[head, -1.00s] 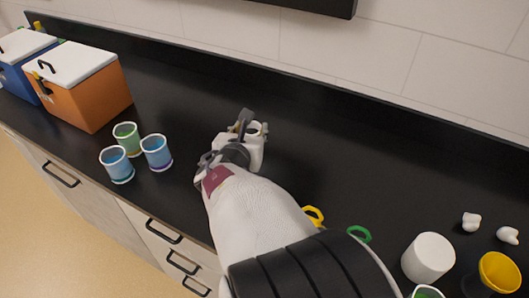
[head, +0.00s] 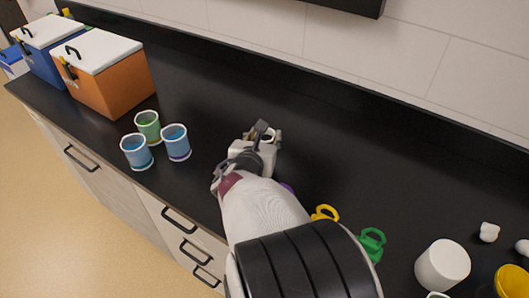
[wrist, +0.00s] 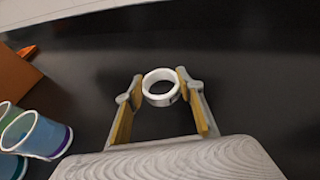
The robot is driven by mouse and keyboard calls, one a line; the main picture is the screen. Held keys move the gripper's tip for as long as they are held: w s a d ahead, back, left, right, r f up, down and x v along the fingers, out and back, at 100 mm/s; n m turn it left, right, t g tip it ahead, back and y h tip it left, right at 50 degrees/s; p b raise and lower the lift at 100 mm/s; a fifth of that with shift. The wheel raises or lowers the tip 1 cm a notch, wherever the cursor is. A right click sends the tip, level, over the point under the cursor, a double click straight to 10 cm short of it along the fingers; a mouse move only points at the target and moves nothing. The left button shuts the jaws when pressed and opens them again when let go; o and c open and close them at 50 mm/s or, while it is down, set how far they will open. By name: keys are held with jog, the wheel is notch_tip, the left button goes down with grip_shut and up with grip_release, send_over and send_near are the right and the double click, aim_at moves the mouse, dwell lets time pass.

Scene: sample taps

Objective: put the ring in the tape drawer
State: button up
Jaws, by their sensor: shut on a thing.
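The white ring (wrist: 161,88) is held between the fingertips of my gripper (wrist: 158,92) in the wrist view, with its round opening facing up towards the camera. In the head view, my gripper (head: 262,138) is over the black counter, right of the cups, and the ring (head: 275,134) shows partly at its tip. Drawers (head: 178,205) with black handles are in the counter front, below and left of my gripper. They look shut. I cannot tell which is the tape drawer.
Three cups, two blue (head: 137,152) and one green (head: 148,125), stand left of my gripper. Orange (head: 118,88) and blue (head: 40,65) boxes with white lids are further left. Yellow (head: 325,213) and green (head: 372,243) pieces and a white cylinder (head: 442,266) are at right.

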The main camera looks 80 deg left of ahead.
jog(key=shift+f, duration=0.85)
jog(key=shift+f, duration=0.1)
jog(key=shift+f, duration=2.15)
jog(key=shift+f, duration=0.2)
jog(key=o, duration=0.9)
